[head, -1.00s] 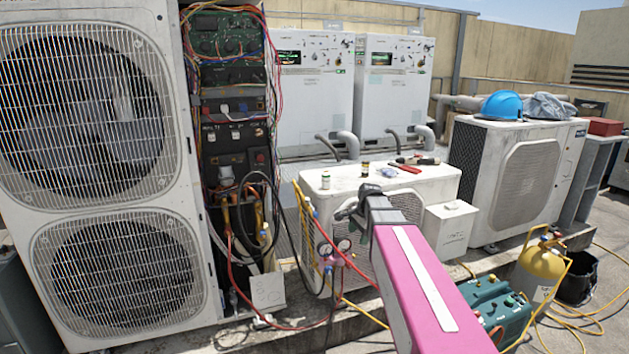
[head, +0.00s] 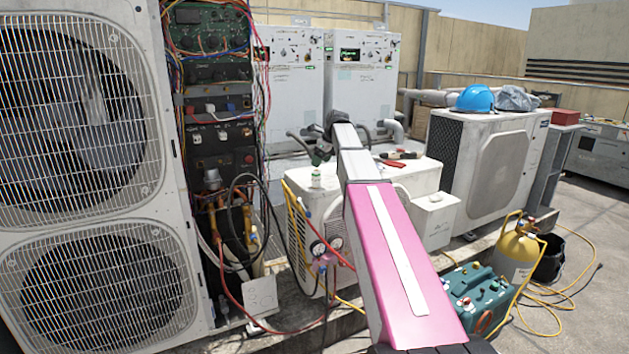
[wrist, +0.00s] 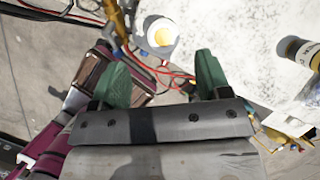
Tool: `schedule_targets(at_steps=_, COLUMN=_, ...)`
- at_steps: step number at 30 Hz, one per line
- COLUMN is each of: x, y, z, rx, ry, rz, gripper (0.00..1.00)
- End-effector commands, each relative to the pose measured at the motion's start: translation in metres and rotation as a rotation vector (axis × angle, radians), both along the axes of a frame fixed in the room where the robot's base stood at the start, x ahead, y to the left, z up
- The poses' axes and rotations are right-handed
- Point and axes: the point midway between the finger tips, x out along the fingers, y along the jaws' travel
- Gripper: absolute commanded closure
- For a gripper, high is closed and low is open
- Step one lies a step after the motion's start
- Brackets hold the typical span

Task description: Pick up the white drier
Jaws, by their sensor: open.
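The white drier (head: 316,177) is a small white upright cylinder with a green band, standing near the left end of the top of the low white condenser (head: 418,178). In the wrist view the drier (wrist: 160,34) shows from above as a white round with a yellow centre, close to the edge. My gripper (head: 318,153) is open and empty, above and close to the drier. In the wrist view my gripper (wrist: 162,70) has its green fingers spread apart, and the drier lies just beyond the tips, roughly in line with the gap. No contact shows.
A dark cylinder with a pale label (wrist: 302,52) stands to the right on the condenser top. Red-handled tools (head: 400,155) lie farther right. Yellow and red hoses and gauges (head: 322,252) hang at the condenser's left front. A tall fan unit (head: 90,170) stands at left.

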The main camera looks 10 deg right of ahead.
Motion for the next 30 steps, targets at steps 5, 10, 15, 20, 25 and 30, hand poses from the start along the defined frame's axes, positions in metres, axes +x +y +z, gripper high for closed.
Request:
schedule_targets(at_steps=5, x=0.006, y=0.007, z=-0.025, rx=0.000, ry=0.001, rz=0.001, gripper=0.30)
schedule_targets(at_steps=10, x=0.009, y=0.009, z=-0.035, rx=-0.001, ry=0.000, rz=0.001, gripper=0.30)
schedule_targets(at_steps=15, x=0.011, y=0.009, z=-0.051, rx=-0.001, ry=0.002, rz=0.001, gripper=0.30)
schedule_targets(at_steps=20, x=0.016, y=0.012, z=-0.074, rx=-0.001, ry=0.002, rz=0.003, gripper=0.30)
schedule_targets(at_steps=25, x=0.019, y=0.015, z=-0.083, rx=-0.001, ry=-0.002, rz=0.002, gripper=0.30)
schedule_targets(at_steps=30, x=0.019, y=0.015, z=-0.083, rx=-0.001, ry=-0.001, rz=0.001, gripper=0.33)
